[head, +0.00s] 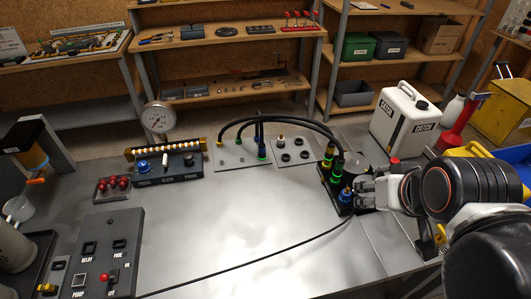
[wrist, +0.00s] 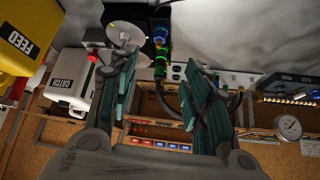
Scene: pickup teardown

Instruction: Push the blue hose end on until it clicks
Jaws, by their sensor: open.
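The blue hose end (head: 346,194) is at the front of a black block (head: 325,177) on the bench, and a black line runs from beside it towards the lower left. In the wrist view the blue hose end (wrist: 160,35) shows beyond my fingertips, with a green-ringed connector (wrist: 159,72) near it. My gripper (head: 364,189) is just right of the blue hose end in the head view. Its teal-padded fingers (wrist: 162,56) are apart, with nothing visibly held between them. I cannot tell whether the blue hose end is fully seated.
Green and yellow connectors (head: 328,156) with arching black hoses stand close behind the blue one. A white CATCH canister (head: 405,115) stands behind my arm. A gauge (head: 157,118) and switch panel (head: 100,250) are at left. The middle of the bench (head: 240,215) is mostly clear.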

